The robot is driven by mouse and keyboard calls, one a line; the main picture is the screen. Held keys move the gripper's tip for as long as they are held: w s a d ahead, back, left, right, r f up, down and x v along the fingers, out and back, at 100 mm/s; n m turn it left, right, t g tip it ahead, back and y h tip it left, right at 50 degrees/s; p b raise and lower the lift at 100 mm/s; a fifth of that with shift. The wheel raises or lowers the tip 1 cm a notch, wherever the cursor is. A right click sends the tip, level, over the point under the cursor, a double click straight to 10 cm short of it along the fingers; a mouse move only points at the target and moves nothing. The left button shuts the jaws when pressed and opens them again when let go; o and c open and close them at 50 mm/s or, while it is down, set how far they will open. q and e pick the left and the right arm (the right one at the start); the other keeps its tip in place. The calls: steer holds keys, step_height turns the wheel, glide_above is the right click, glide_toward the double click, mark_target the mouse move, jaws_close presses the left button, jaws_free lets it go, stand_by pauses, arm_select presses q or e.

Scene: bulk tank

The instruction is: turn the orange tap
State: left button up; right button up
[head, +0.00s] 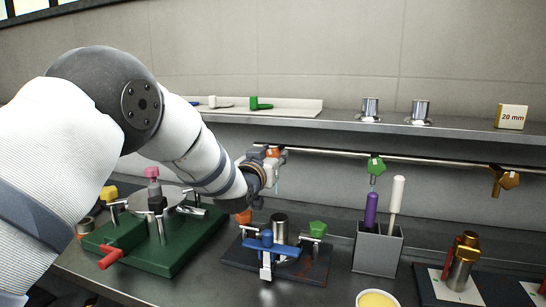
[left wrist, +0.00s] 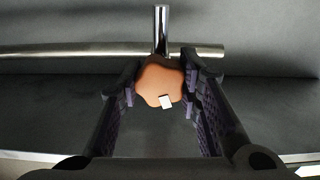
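The orange tap (head: 273,153) is a lobed knob on the horizontal metal pipe (head: 340,155) along the back wall. In the left wrist view the orange tap (left wrist: 160,80) faces me, with a small white mark low on its front and an upright metal stub behind it. My left gripper (left wrist: 161,88) has one finger on each side of the knob, and both pads appear to touch it. In the head view the left gripper (head: 268,160) partly covers the tap. My right gripper is not in view.
The same pipe carries a green tap (head: 376,165) and a brownish-yellow tap (head: 508,180) to the right. A metal shelf (head: 450,130) runs above. Below stand a green fixture (head: 150,255), a dark plate with small knobs (head: 315,270) and a grey holder (head: 377,250).

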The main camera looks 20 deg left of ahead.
arm_select(q)
steer(key=c, duration=0.3)
steer(key=m, duration=0.4)
steer(key=shift+c, duration=0.2)
steer(key=o, duration=1.1)
steer(key=shift+o, duration=0.2)
steer(key=shift+s, duration=0.15)
steer(key=s, duration=1.1)
steer(key=shift+s+a, duration=0.2)
steer(key=shift+s, duration=0.15)
